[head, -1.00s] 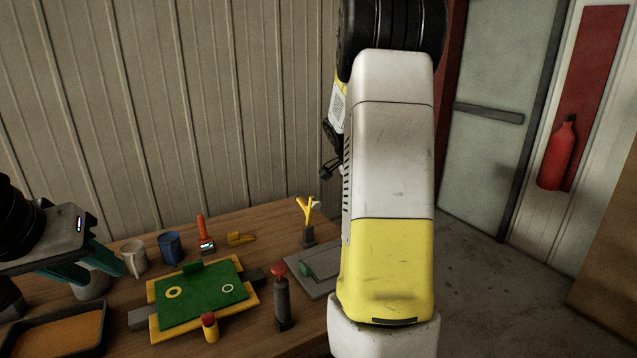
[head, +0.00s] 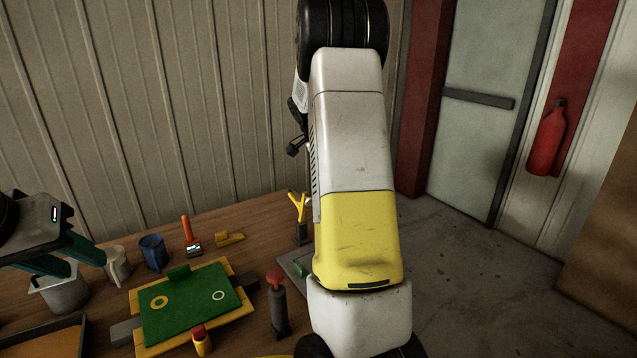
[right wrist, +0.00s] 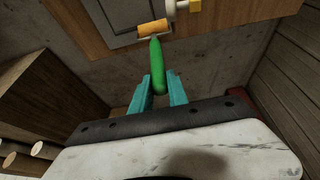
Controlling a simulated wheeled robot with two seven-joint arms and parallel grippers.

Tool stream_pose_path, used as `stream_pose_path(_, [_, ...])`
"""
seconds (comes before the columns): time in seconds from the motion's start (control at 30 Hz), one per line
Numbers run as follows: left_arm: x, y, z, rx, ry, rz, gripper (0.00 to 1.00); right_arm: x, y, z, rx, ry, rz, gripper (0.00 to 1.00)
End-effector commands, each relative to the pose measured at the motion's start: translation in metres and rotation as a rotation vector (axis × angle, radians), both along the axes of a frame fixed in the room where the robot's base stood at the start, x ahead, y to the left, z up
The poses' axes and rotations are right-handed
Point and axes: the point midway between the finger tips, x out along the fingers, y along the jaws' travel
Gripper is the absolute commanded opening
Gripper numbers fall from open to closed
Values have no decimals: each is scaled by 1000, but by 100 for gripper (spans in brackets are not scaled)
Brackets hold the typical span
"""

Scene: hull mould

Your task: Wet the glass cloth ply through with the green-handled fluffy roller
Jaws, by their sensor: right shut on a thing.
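The green-handled roller (right wrist: 159,68) is in my right gripper (right wrist: 159,88), its handle between the teal fingers. Its orange sleeve (right wrist: 155,27) points away from the gripper, near the wooden table edge in the right wrist view. In the head view the right gripper is hidden below my arm. My left gripper (head: 62,256) is open above a grey pot (head: 65,296), fingers apart. A flat green sheet (head: 190,318) with a yellow ring and a white ring lies in a yellow frame. I cannot tell whether it is the glass cloth ply.
A dark tray with an orange-brown surface (head: 55,340) is at front left. A white mug (head: 117,265), blue mug (head: 153,253), red-handled tool (head: 188,236) and yellow piece (head: 229,239) stand behind the frame. A red-topped grey post (head: 278,305) stands right of it. A grey board (right wrist: 107,18) shows beyond the roller.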

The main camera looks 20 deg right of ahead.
Motion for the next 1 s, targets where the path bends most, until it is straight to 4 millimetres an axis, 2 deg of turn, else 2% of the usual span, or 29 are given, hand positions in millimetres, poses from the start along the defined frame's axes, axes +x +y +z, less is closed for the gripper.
stream_pose_path(0.03, [0, 0, 0, 0, 1, 0, 36, -2, 11, 1, 1, 0, 7, 0])
stream_pose_path(0.83, [0, 0, 0, 0, 0, 0, 36, -20, 129, 1, 1, 0, 4, 0])
stream_pose_path(1.0, [0, 0, 0, 0, 0, 0, 36, -45, 125, 2, 1, -1, 3, 0])
